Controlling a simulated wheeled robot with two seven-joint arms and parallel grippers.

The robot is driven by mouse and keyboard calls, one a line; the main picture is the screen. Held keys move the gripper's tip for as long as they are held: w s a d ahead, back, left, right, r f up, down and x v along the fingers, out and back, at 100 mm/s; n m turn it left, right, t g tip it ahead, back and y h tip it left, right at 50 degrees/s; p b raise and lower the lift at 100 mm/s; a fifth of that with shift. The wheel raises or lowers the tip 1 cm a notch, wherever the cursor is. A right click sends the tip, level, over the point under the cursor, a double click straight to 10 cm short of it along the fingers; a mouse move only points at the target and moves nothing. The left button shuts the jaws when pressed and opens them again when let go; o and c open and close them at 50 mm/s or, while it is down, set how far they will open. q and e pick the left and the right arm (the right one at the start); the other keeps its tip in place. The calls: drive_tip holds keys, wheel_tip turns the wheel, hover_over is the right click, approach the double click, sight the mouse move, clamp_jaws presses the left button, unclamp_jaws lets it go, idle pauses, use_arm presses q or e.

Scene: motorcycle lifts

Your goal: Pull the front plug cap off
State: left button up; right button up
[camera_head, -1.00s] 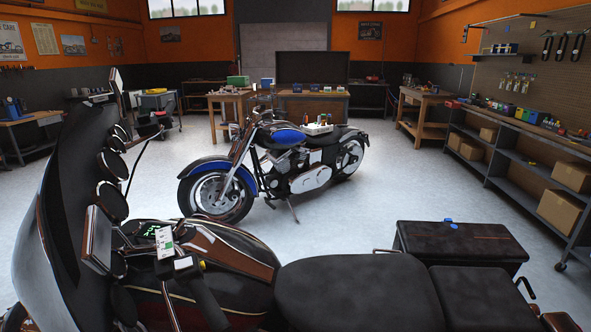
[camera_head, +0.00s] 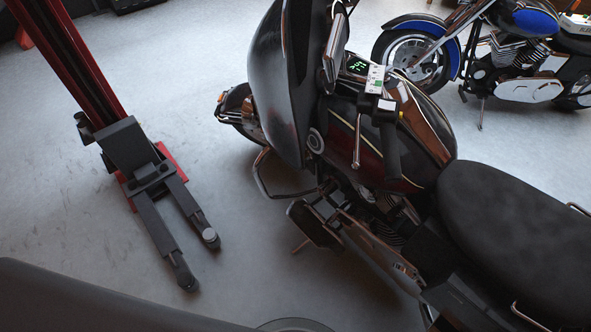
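The near motorcycle (camera_head: 490,215) is dark, with a black seat, a tall fairing (camera_head: 276,75) and a maroon tank (camera_head: 428,140). Its front points toward the left side of the head view. Its engine (camera_head: 385,220) shows low below the tank, dark and partly covered by black and metal parts. I cannot make out the front plug cap; it is too small or hidden. Neither of my grippers shows in this view.
A red lift column (camera_head: 70,60) with two black arms (camera_head: 155,215) reaching along the floor stands at left. A blue and black motorcycle (camera_head: 520,60) is behind at upper right. Grey floor (camera_head: 240,250) is bare between the lift and the near motorcycle.

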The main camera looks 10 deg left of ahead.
use_arm(q)
drive_tip(key=shift+w+d, duration=0.1)
drive_tip(key=shift+w, duration=0.1)
use_arm(e)
drive_tip(key=shift+s+a, duration=0.1)
idle(0.7)
use_arm(q)
drive_tip(key=shift+c, duration=0.4)
use_arm(e)
drive_tip(key=shift+c, duration=0.3)
